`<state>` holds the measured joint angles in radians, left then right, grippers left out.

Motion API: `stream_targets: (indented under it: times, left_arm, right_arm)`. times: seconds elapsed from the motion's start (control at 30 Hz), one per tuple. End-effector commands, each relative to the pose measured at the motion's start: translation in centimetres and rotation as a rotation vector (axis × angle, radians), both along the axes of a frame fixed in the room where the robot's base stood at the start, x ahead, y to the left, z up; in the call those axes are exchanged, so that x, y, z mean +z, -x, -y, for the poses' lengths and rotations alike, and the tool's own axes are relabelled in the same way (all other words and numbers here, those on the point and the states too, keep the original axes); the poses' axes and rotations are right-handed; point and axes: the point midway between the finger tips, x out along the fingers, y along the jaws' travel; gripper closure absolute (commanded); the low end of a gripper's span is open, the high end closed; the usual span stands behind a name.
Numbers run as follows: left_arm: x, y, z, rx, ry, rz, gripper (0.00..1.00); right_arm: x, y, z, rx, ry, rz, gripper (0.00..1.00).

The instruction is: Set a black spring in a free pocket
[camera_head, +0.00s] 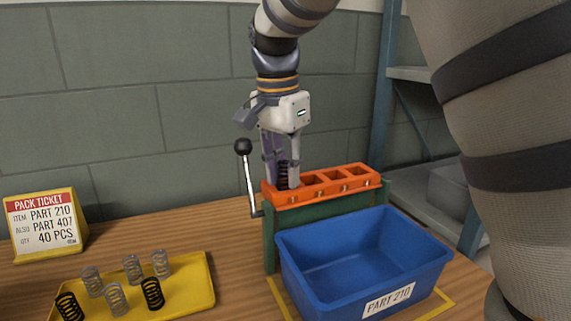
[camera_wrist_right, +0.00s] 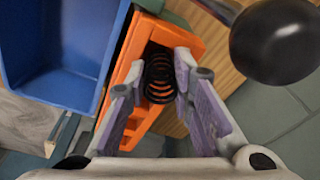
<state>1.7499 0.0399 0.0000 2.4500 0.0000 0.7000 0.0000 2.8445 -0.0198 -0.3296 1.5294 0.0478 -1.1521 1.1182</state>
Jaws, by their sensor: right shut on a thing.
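My right gripper (camera_head: 281,180) points down at the left end of the orange pocket block (camera_head: 327,189). It is shut on a black spring (camera_head: 283,171), which stands roughly upright between the fingers. In the wrist view the black spring (camera_wrist_right: 159,80) sits between the fingertips, over or in the end pocket; I cannot tell how deep its lower end is. The other pockets to its right look empty in the head view. More black springs (camera_head: 153,293) and grey springs (camera_head: 117,299) stand on the yellow tray (camera_head: 198,290). My left gripper is not in view.
A blue bin (camera_head: 345,255) labelled PART 210 stands in front of the block on its green stand (camera_head: 269,240). A lever with a black ball knob (camera_head: 243,147) rises left of the gripper. A pack ticket (camera_head: 44,223) reads PART 210, also PART 407, 40 PCS.

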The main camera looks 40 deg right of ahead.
Motion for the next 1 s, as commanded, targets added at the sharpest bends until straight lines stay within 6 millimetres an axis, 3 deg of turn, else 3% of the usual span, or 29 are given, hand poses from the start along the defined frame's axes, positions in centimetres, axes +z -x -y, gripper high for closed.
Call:
stream_targets:
  times: [0.17,0.2,0.3,0.8,0.87,1.0]
  left_arm:
    - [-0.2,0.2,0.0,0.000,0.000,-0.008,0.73]
    - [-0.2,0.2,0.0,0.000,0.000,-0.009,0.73]
    - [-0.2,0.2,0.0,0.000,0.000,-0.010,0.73]
    - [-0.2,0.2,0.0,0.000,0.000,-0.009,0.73]
    - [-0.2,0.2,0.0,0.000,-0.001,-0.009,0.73]
    - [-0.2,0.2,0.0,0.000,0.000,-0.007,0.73]
  right_arm:
    - [-1.0,0.2,-0.1,-0.001,-0.005,-0.026,1.00]
    - [-1.0,0.2,-0.1,-0.001,-0.006,-0.028,0.76]
    - [-1.2,0.2,-0.1,-0.001,-0.007,-0.031,0.55]
    - [-1.0,0.2,-0.2,0.000,-0.008,-0.030,0.55]
    - [-0.4,0.2,-0.3,0.000,-0.007,-0.027,0.55]
    - [3.1,0.1,-0.5,0.000,-0.003,-0.018,0.55]
